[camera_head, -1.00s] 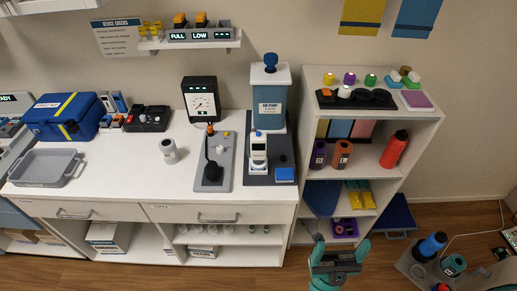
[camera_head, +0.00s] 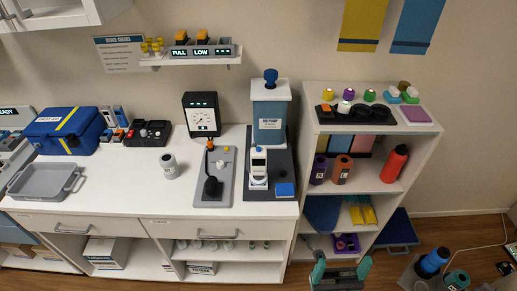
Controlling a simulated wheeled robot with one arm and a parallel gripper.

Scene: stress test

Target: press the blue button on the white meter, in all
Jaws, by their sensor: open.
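A white handheld meter (camera_head: 258,183) with a small dark screen stands upright on a dark grey base on the counter, in front of the blue air pump (camera_head: 269,127). A small blue patch shows at its top; I cannot tell whether this is its button. A flat blue block (camera_head: 285,189) lies to its right on the same base. My gripper (camera_head: 341,270) is at the bottom edge of the view, open with teal fingertips apart and nothing seen between them. It is well below and right of the meter in the picture, in front of the shelf unit.
A black gauge (camera_head: 202,118) and a grey plate with a dark lever (camera_head: 212,187) stand left of the meter. The shelf unit (camera_head: 433,126) with bottles stands right. The counter's front strip is clear.

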